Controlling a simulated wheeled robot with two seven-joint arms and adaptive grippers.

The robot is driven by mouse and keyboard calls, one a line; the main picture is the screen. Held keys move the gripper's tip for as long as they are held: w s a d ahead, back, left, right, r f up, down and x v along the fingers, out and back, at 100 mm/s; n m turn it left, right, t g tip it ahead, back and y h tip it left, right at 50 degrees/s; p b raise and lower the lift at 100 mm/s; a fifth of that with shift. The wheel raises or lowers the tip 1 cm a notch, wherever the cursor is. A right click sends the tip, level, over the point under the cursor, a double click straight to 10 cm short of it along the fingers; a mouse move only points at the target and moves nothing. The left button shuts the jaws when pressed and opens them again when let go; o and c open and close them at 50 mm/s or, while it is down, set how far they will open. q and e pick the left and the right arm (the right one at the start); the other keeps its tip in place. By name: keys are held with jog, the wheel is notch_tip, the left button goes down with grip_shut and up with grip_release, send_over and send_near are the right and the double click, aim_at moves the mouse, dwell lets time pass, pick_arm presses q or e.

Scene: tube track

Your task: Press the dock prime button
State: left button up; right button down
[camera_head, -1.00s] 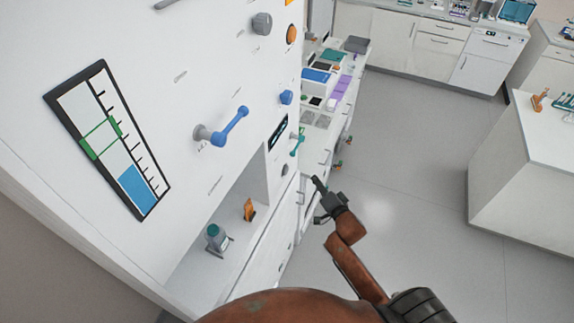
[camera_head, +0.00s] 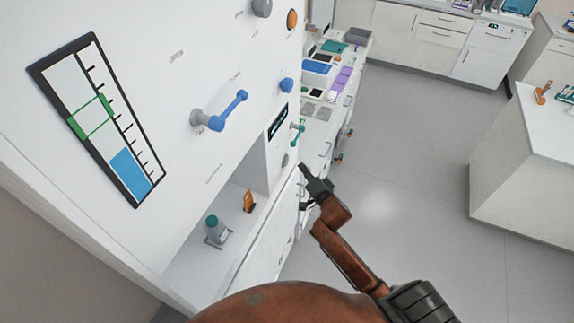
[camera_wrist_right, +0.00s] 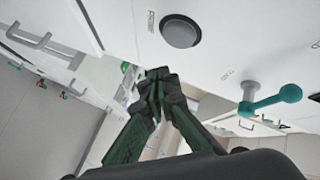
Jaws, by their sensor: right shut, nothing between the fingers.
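A grey round button (camera_head: 285,160) sits on the white panel, right of the recess and below a small dark display. In the right wrist view the fingertips (camera_wrist_right: 158,74) are shut together and empty, below the button in the picture. My left gripper is not in view.
A blue lever (camera_head: 230,110), a blue knob (camera_head: 286,85), an orange button (camera_head: 292,19) and a teal handle (camera_head: 297,132) stick out of the panel. A bottle (camera_head: 215,229) and an orange piece (camera_head: 249,201) stand in the recess. Open floor lies right.

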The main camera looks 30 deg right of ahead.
aim_at(286, 161)
jog(key=shift+w+a, duration=1)
jog(key=shift+w, duration=0.2)
jog(key=shift+w+a, duration=0.1)
dwell(0.6)
jog(key=shift+w+a, duration=0.2)
jog(key=shift+w+a, duration=0.3)
jog(key=shift+w, duration=0.1)
dwell(1.2)
jog(key=shift+s+d+p, duration=0.1)
jog(key=shift+p, duration=0.2)
jog(key=shift+s+d+p, duration=0.4)
jog(key=shift+s+d, duration=0.1)
jog(key=shift+s, duration=0.15)
